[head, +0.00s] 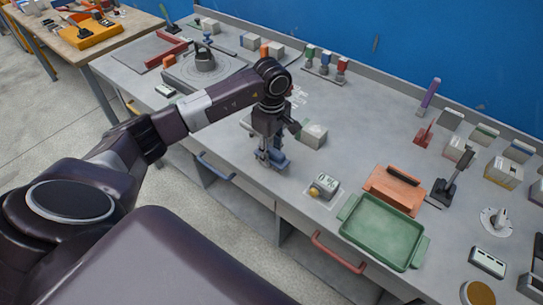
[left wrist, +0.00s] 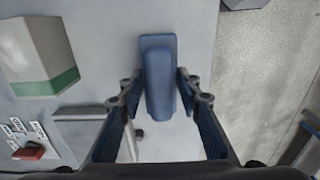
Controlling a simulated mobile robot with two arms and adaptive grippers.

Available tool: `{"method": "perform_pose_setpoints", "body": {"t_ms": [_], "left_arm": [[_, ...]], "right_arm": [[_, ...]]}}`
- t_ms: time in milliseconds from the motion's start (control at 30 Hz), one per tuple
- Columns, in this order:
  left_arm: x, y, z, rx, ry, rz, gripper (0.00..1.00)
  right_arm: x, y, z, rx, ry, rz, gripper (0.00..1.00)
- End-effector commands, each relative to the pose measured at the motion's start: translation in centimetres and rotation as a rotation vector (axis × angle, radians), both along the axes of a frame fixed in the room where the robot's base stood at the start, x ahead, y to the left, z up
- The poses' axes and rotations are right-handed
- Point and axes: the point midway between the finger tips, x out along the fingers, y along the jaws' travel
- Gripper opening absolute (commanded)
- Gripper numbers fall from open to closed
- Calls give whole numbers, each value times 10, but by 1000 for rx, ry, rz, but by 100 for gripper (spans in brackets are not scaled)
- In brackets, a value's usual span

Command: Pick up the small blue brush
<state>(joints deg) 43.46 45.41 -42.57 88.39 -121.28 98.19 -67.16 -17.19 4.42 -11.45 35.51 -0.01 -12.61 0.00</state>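The small blue brush (left wrist: 158,78) lies on the grey bench top, with a flat wider end and a raised long body. In the head view the brush (head: 280,160) shows only in part behind my gripper. My left gripper (head: 268,157) is low over the bench near its front edge. In the left wrist view its two fingers (left wrist: 160,92) stand on either side of the brush, with narrow gaps visible. The gripper looks open. Whether the fingers touch the brush is hard to tell. My right gripper is in neither view.
A pale block (head: 313,134) stands just right of the gripper.

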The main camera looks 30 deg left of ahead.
Motion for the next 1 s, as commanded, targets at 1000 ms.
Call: {"method": "perform_pose_setpoints", "body": {"t_ms": [1000], "left_arm": [[3, 0, 98, 0, -12, 0, 5]], "right_arm": [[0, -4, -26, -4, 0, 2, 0]]}}
